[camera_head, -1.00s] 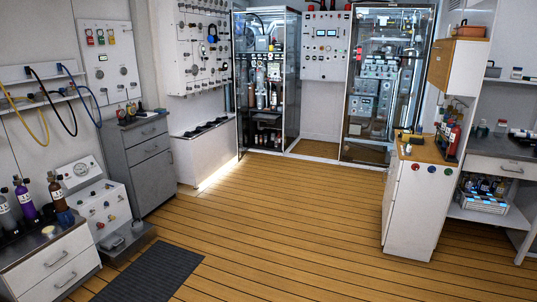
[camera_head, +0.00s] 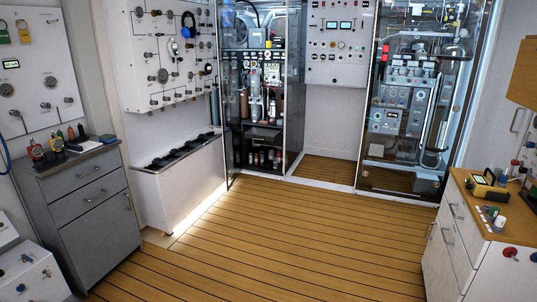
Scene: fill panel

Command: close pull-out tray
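No pull-out tray stands out clearly, and I cannot tell which part it is. The left glass cabinet (camera_head: 289,100) has dark shelves with bottles and equipment, and a dark flat shelf (camera_head: 264,133) shows at its mid height. The right glass cabinet (camera_head: 418,95) holds instruments and tubing behind its glass. A white floor unit (camera_head: 180,190) under the wall panel has a long dark recess on top with several black items. Neither of my grippers is in view.
A grey drawer cabinet (camera_head: 95,215) stands at the left with small items on top. A white counter with a wooden top (camera_head: 475,200) stands at the right. A control panel (camera_head: 337,42) hangs between the glass cabinets. The wooden floor (camera_head: 280,245) ahead is clear.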

